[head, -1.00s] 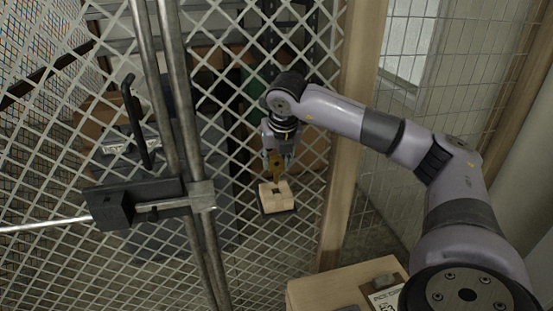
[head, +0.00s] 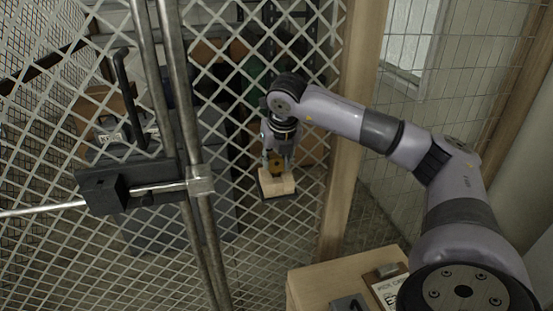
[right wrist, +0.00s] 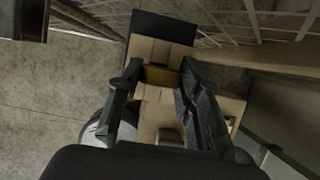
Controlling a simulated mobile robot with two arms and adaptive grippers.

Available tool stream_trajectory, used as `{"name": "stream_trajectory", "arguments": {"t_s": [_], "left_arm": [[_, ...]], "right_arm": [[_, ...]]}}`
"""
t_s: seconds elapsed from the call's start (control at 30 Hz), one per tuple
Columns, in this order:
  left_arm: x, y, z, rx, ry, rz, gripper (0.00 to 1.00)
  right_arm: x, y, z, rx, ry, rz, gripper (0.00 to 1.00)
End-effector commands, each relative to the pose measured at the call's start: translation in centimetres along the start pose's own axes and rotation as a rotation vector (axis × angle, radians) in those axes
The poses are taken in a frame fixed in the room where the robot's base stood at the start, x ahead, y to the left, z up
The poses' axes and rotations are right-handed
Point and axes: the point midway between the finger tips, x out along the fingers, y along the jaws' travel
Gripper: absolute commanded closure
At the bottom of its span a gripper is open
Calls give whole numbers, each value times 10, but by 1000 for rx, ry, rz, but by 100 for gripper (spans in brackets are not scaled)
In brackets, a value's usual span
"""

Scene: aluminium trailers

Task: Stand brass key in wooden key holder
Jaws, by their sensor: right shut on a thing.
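The pale wooden key holder (head: 268,188) is a small block on a dark bracket against the mesh; it also shows in the right wrist view (right wrist: 146,49). My right gripper (head: 276,158) points down just above it and is shut on the brass key (head: 278,165). The key's lower end is at the holder's top; I cannot tell how far it is inside the slot. In the right wrist view the key (right wrist: 160,76) shows as a brown-gold piece between the two dark fingers. My left gripper is not in view.
A metal mesh gate with a dark latch box (head: 103,190) and steel posts stands to the left. A wooden post (head: 350,130) is right of the holder. A wooden box top (head: 325,283) with a grey block and a printed card is below.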

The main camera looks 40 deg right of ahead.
Motion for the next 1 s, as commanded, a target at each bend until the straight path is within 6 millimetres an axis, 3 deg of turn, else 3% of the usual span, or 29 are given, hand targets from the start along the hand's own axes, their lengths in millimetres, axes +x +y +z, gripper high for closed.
{"name": "stream_trajectory", "arguments": {"t_s": [0.3, 0.33, 0.67, 1.0], "left_arm": [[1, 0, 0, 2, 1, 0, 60], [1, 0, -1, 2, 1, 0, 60], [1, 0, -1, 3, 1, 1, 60], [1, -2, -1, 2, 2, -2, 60]], "right_arm": [[1, 0, 0, 0, 0, 0, 100], [1, 0, 0, 0, 0, 0, 66], [1, 0, 0, 0, 0, 0, 44], [-1, 0, 0, 0, 0, 0, 44]]}}
